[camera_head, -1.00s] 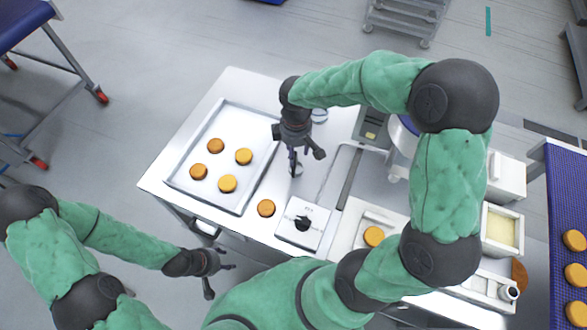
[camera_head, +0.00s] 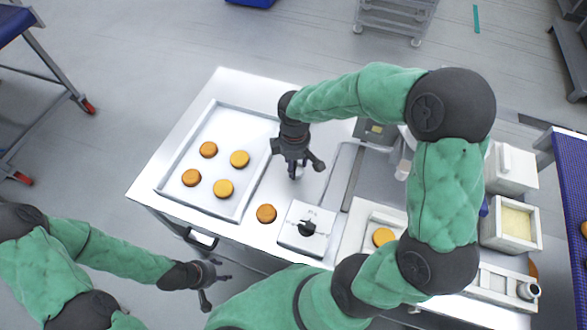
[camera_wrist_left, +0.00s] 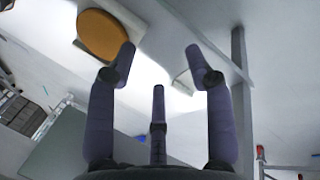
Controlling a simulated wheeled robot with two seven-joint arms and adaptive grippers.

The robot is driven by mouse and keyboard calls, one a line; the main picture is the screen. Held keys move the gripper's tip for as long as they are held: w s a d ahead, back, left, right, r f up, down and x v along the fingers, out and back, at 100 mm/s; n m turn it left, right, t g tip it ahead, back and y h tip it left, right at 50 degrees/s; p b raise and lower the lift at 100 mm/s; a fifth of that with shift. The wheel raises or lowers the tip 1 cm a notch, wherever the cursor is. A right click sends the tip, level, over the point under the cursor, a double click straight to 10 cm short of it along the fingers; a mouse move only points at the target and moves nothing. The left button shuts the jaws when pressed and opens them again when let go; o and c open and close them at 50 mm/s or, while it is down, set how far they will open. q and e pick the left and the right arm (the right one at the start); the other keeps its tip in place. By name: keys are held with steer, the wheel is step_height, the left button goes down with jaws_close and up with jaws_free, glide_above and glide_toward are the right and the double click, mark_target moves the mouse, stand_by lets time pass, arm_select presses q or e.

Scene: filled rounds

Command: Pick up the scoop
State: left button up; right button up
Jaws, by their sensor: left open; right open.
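My right gripper (camera_head: 303,167) is open in the head view, pointing down over the table between the tray and the grey bar. A small pale piece shows among its fingers; I cannot tell whether it is part of the scoop. No scoop can be made out clearly, and the right arm covers much of the worktop. My left gripper (camera_head: 219,286) is open and empty off the table's front edge. Its spread fingers also show in the left wrist view (camera_wrist_left: 160,62), with an orange round (camera_wrist_left: 103,35) beyond them.
A metal tray (camera_head: 172,178) with several orange rounds lies on the left of the table (camera_head: 150,187). A loose round (camera_head: 266,214) lies beside a white block with a dark knob (camera_head: 307,228). A bin with pale yellow filling (camera_head: 516,221) stands right; a blue belt (camera_head: 572,165) lies beyond.

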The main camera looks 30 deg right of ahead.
jaws_close()
arm_select(q)
steer(key=shift+r, duration=0.15)
arm_select(e)
steer(key=shift+r, duration=0.15)
